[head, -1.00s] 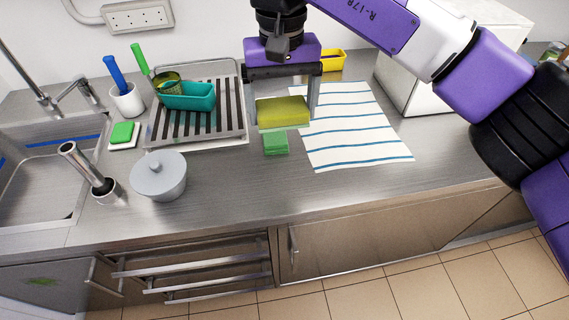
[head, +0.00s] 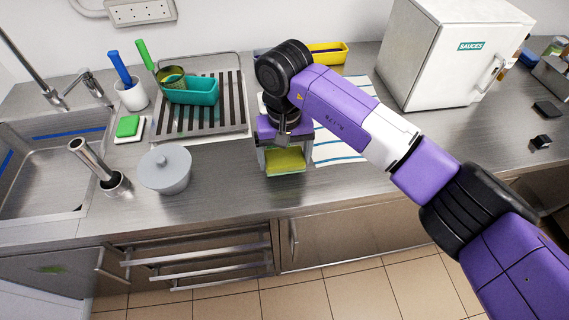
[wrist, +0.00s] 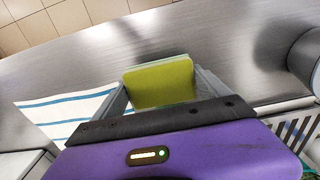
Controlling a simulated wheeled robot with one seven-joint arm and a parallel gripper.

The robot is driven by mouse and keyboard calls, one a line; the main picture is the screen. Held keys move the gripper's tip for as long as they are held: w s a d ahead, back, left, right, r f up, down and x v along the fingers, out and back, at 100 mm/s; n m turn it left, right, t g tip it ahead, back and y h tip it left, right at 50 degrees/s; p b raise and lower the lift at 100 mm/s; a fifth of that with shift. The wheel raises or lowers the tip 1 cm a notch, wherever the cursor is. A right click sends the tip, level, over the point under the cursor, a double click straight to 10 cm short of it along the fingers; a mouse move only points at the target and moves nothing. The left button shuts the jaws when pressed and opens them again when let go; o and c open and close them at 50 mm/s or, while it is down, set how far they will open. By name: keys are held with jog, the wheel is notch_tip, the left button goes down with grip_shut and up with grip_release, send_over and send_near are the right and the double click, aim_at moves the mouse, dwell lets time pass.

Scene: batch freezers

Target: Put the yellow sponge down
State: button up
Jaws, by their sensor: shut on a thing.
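The yellow sponge (head: 285,160) is between the two fingers of my gripper (head: 285,168), near the front part of the steel counter. In the wrist view, the sponge (wrist: 158,83) shows its flat yellow face, with a finger on each side and a pale green edge beside it. My gripper (wrist: 160,95) is shut on the sponge. Whether the sponge's underside touches the counter I cannot tell. The green block seen earlier on the counter is now hidden behind my gripper.
A striped cloth (head: 335,150) lies right of my gripper. A drying rack (head: 240,118) with a teal container (head: 192,92) stands to the left. A grey lidded pot (head: 165,170) sits left of my gripper. A white box (head: 440,60) stands at the back right.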

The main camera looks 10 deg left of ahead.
aim_at(285, 167)
jog(key=shift+f, duration=1.85)
jog(key=shift+f, duration=0.1)
jog(key=o, duration=1.1)
jog(key=shift+o, duration=0.2)
notch_tip(285, 167, up, 12)
jog(key=shift+r+b, duration=0.15)
jog(key=shift+b, duration=0.95)
